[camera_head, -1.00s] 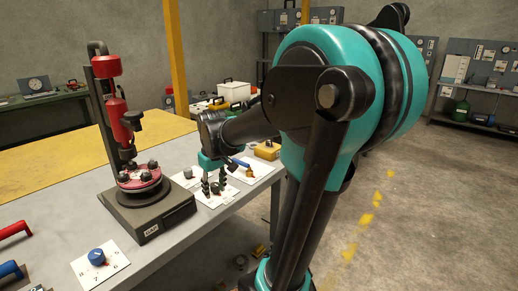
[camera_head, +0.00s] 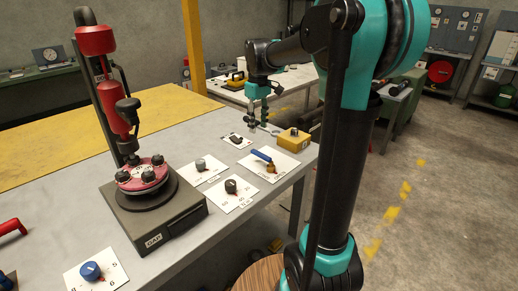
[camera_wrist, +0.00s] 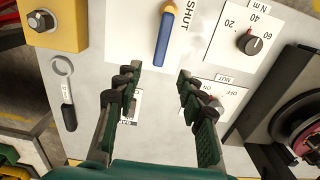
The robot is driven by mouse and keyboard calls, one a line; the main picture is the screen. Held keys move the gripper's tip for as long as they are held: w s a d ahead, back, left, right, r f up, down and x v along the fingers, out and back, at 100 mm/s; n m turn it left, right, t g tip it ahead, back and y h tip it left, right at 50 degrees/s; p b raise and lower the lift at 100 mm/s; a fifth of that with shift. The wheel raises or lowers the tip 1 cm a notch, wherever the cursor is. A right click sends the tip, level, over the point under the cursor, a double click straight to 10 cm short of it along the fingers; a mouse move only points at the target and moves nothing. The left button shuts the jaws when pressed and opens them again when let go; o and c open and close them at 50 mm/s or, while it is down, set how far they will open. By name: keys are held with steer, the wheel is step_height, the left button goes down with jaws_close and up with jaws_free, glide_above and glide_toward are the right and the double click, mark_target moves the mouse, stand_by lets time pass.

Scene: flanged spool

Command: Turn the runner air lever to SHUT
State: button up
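The runner air lever has a blue handle (camera_head: 262,156) on a brass body and sits on a white plate (camera_head: 290,166) near the table's front edge. In the wrist view its blue handle (camera_wrist: 164,38) runs down from the top edge, next to the printed word SHUT. My gripper (camera_head: 258,128) is above the table, beyond the lever in the head view. In the wrist view my gripper (camera_wrist: 157,78) is open and empty, its fingertips apart and below the handle's free end in the picture. No contact with the lever shows.
A yellow box (camera_head: 293,140) stands beside the lever plate, and a wrench (camera_wrist: 64,92) lies nearby. The spool stand (camera_head: 150,215) is at left.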

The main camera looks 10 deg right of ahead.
mark_target(258, 152)
step_height(258, 152, down, 11)
steer(key=shift+s+a, duration=0.1)
stand_by(0.3)
jaws_close()
stand_by(0.4)
